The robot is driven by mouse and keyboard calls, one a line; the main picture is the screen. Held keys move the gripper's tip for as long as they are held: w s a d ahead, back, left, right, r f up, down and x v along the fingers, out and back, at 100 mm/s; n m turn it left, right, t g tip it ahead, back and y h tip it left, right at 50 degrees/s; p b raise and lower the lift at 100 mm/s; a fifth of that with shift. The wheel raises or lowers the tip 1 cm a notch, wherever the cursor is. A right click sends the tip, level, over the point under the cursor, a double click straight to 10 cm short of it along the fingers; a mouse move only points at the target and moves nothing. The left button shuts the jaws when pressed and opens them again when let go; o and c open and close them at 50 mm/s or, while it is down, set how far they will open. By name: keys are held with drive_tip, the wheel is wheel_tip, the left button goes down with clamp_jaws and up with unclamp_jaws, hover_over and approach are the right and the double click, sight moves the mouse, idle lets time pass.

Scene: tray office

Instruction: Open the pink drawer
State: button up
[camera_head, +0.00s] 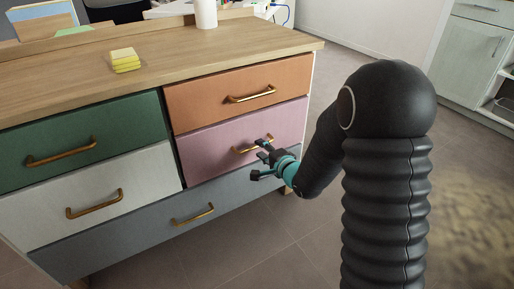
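The pink drawer (214,154) is in the right column of a wooden dresser, below the orange drawer (200,98) and above the blue-grey bottom drawer (150,228). Its front looks flush with its neighbours. Its brass handle (248,149) is partly hidden by my gripper. My gripper (259,161) is in front of the pink drawer, at the right part of the handle. Its dark fingers look spread apart, one near the handle and one lower. I cannot tell whether a finger touches the handle.
A green drawer (120,127) and a white drawer (140,177) fill the left column. Yellow sticky notes (125,60) and a white cylinder (205,14) stand on the top (200,55). The floor (265,245) in front is clear. A pale cabinet (470,55) stands far right.

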drive_tip(key=shift+x, duration=1.7)
clamp_jaws()
